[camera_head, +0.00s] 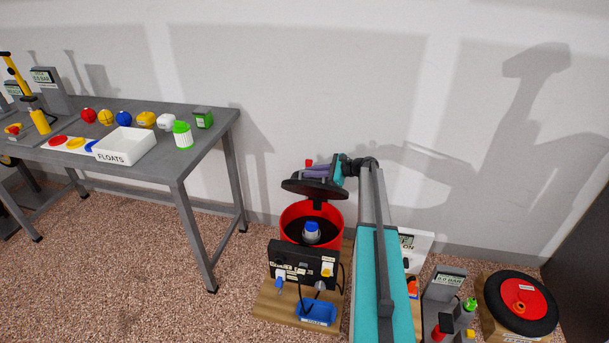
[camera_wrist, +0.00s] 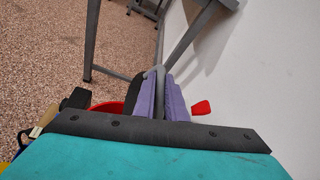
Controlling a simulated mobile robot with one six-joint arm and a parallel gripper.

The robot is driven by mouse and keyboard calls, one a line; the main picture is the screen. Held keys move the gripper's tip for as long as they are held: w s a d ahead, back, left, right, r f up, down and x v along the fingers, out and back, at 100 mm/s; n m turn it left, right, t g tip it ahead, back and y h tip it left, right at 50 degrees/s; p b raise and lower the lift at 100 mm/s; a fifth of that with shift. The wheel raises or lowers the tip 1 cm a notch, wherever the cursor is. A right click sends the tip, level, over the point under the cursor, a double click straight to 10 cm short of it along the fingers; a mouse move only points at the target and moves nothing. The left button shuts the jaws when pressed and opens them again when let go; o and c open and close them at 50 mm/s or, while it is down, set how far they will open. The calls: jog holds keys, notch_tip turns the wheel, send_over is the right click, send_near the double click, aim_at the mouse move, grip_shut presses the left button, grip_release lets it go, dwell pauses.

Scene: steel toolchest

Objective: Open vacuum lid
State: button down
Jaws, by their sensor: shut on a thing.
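The vacuum is a red drum (camera_head: 325,211) standing on a wooden base, right of the table. Its black lid (camera_head: 298,188) is up off the rim and slightly tilted, so the dark inside and a blue-and-white part (camera_head: 311,233) show. My gripper (camera_head: 317,173) is over the lid, its purple fingers shut on the lid's handle. In the wrist view the fingers of my gripper (camera_wrist: 161,98) close around the grey lid handle (camera_wrist: 160,74). The dark lid (camera_wrist: 136,91) and a bit of the red drum (camera_wrist: 107,107) show beside them. The fingers hide most of the grip.
A black control panel (camera_head: 297,260) with cables stands in front of the drum. A grey table (camera_head: 170,170) with a white FLOATS box (camera_head: 125,147) is at the left. A gauge stand (camera_head: 441,292) and a wheel (camera_head: 492,302) are at the right. The wall is close behind.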

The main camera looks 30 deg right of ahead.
jog(key=shift+d, duration=0.4)
jog(key=c, duration=2.2)
grip_release()
jog(key=o, duration=0.4)
jog(key=shift+a, duration=0.3)
jog(key=b+v, duration=0.1)
jog(key=v, duration=1.2)
jog(key=shift+s+d+r, duration=0.2)
jog(key=shift+d, duration=0.05)
